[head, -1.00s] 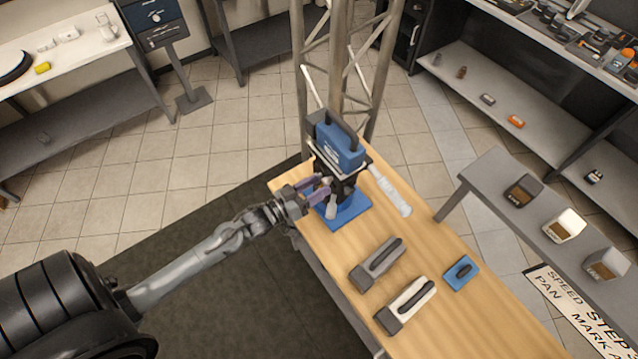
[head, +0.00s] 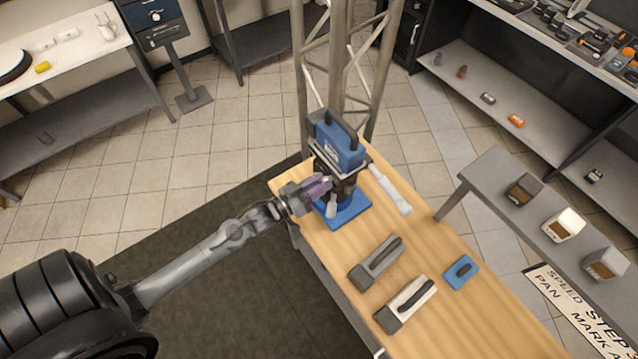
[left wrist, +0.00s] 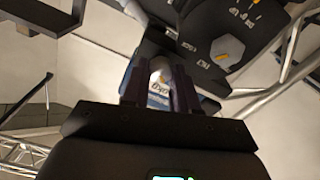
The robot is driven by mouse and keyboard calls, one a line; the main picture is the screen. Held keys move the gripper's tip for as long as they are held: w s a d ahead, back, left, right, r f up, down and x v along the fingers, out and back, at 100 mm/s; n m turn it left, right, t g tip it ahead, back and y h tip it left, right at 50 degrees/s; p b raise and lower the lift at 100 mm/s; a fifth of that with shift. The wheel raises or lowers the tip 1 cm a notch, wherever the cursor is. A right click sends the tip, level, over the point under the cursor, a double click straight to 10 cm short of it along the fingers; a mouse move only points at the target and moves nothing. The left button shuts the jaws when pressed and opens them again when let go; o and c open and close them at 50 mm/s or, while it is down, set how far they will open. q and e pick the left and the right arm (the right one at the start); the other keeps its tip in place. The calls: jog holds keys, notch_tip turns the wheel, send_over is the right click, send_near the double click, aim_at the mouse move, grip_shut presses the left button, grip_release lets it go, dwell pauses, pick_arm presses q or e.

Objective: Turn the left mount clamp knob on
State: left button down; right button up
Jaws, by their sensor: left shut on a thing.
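The mount is a dark body on a blue base plate (head: 344,213) at the far end of the wooden table, with a blue device (head: 340,147) with a dark handle on top. My left gripper (head: 326,185) reaches the mount's left side with its purple fingers. In the left wrist view its fingers (left wrist: 159,85) are closed around a pale, rounded knob (left wrist: 160,66), mostly hidden between them. I take this to be the left mount clamp knob; its turned position cannot be read. A second, hexagonal pale knob (left wrist: 229,50) sits on a dark panel to the right. My right gripper is out of view.
A pale handle (head: 390,190) sticks out right of the mount. Grey (head: 376,263) and pale (head: 406,304) tools and a small blue block (head: 461,273) lie nearer on the table. A metal truss (head: 338,60) stands behind the mount.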

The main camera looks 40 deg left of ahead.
pick_arm(q)
jog(key=shift+d+m+p, duration=0.1)
jog(key=shift+m+p, duration=1.25)
jog(key=shift+m, duration=7.65)
jog(key=c, duration=0.9)
grip_release()
jog(key=shift+o, duration=0.2)
